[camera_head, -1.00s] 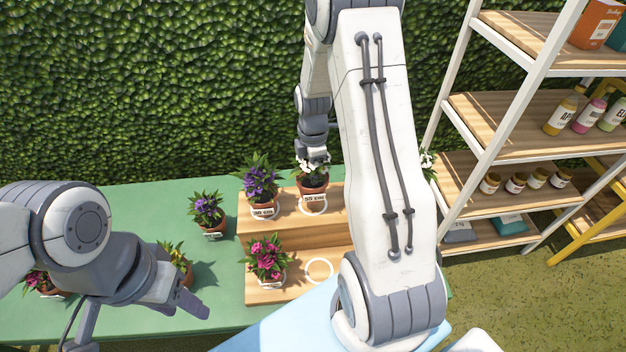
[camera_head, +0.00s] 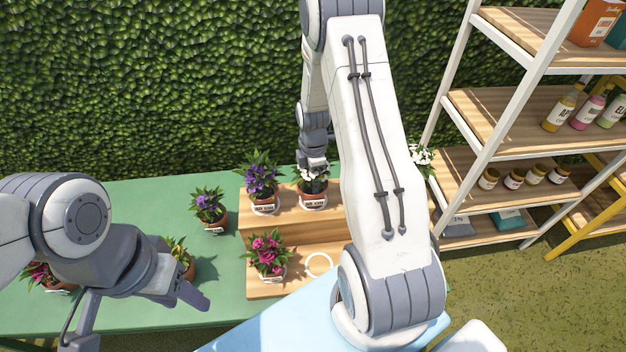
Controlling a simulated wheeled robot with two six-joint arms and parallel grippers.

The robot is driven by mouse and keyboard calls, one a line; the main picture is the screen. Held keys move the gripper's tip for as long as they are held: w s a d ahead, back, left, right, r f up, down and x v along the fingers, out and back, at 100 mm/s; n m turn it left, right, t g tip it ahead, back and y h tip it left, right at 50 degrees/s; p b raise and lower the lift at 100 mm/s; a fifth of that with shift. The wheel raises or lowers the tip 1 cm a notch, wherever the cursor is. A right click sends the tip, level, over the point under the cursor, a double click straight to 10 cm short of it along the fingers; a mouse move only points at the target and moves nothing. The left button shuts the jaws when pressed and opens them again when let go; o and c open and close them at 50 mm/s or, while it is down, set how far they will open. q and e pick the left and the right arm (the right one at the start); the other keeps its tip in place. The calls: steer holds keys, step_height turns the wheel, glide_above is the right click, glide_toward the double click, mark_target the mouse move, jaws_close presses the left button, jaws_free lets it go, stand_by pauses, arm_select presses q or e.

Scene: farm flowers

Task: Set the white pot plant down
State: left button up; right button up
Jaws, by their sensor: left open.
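The white-flowered pot plant (camera_head: 313,187) stands upright at the right of the wooden stand's upper step (camera_head: 285,219), over the spot with the white ring and label. My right gripper (camera_head: 313,166) is directly above it, among its flowers and leaves, and appears shut on it; the fingertips are mostly hidden. The pot looks level with the purple plant's pot beside it. My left gripper (camera_head: 190,297) is open and empty at the lower left, over the front of the green table (camera_head: 225,307).
A purple plant (camera_head: 262,180) stands left on the upper step, a pink one (camera_head: 268,256) on the lower step beside an empty ring (camera_head: 319,264). Several other pots stand on the table. Another white-flowered plant (camera_head: 422,160) shows behind my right arm. Shelves (camera_head: 520,120) stand right.

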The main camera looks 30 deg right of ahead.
steer(key=shift+r, duration=0.2)
step_height(320, 180, up, 11)
steer(key=b, duration=0.3)
steer(key=s+a+r+m, duration=0.15)
steer(key=a+r, duration=0.25)
steer(key=a, duration=0.5)
steer(key=s+a+r+m, duration=0.2)
steer(key=s+a, duration=0.5)
steer(key=a, duration=0.4)
steer(key=s+a+m, duration=0.2)
steer(key=s+a, duration=0.1)
steer(key=s, duration=0.4)
steer(key=s+a+m+y, duration=0.1)
steer(key=s+a+m, duration=0.1)
steer(key=s, duration=0.5)
steer(key=shift+s+a+r, duration=0.2)
steer(key=shift+a+r, duration=0.25)
steer(key=shift+a, duration=0.35)
steer(key=shift+m, duration=0.25)
